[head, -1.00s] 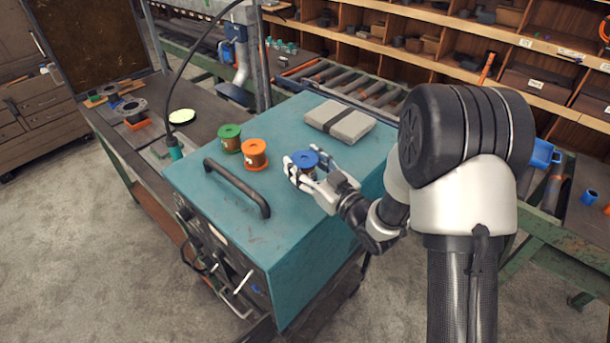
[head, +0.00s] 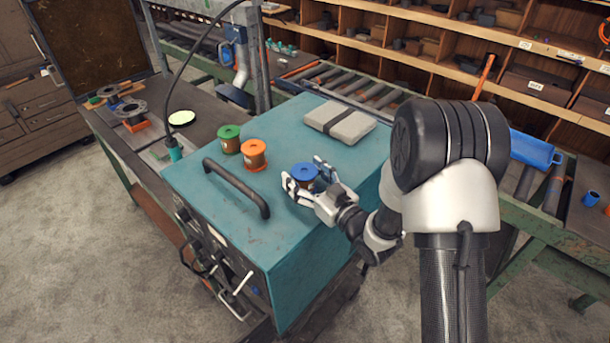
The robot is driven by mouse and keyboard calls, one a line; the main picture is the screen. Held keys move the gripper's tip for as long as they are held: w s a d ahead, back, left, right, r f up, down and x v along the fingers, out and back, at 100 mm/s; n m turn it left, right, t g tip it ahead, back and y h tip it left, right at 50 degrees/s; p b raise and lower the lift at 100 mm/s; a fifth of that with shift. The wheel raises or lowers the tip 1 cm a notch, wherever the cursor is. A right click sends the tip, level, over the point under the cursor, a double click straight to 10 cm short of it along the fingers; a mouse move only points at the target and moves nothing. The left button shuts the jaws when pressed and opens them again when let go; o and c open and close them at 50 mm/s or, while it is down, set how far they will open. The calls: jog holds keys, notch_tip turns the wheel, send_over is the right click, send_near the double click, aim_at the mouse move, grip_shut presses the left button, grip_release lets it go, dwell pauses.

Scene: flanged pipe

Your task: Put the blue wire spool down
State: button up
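The blue wire spool (head: 304,173) stands upright on the teal top of the box-shaped machine (head: 235,210), toward its right side. My gripper (head: 304,172) is low at the machine top, with one finger on either side of the spool. The fingers look spread, with the spool between their tips. Any small gap or contact at the fingertips is hard to make out. The lower part of the spool is partly hidden by the near finger.
An orange spool (head: 253,154) and a green spool (head: 229,139) stand to the left on the machine top. A black handle (head: 238,188) rises at the front left. A grey case with a dark strap (head: 340,122) lies behind. Bare top lies between the orange spool and my gripper.

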dwell(0.3)
jog(key=shift+r, duration=0.15)
jog(key=v, duration=1.2)
jog(key=d+r+m+g+h, duration=0.3)
jog(key=d+r+h, duration=0.4)
jog(key=d+h, duration=0.4)
jog(key=s+r+m+g, duration=0.2)
jog(key=s+g, duration=0.1)
jog(key=s, duration=0.9)
jog(key=s+r+m+g, duration=0.2)
jog(key=s+m+g, duration=0.1)
jog(key=s, duration=1)
jog(key=shift+s+a+h, duration=0.15)
jog(key=shift+a+h, duration=0.15)
jog(key=shift+a, duration=0.1)
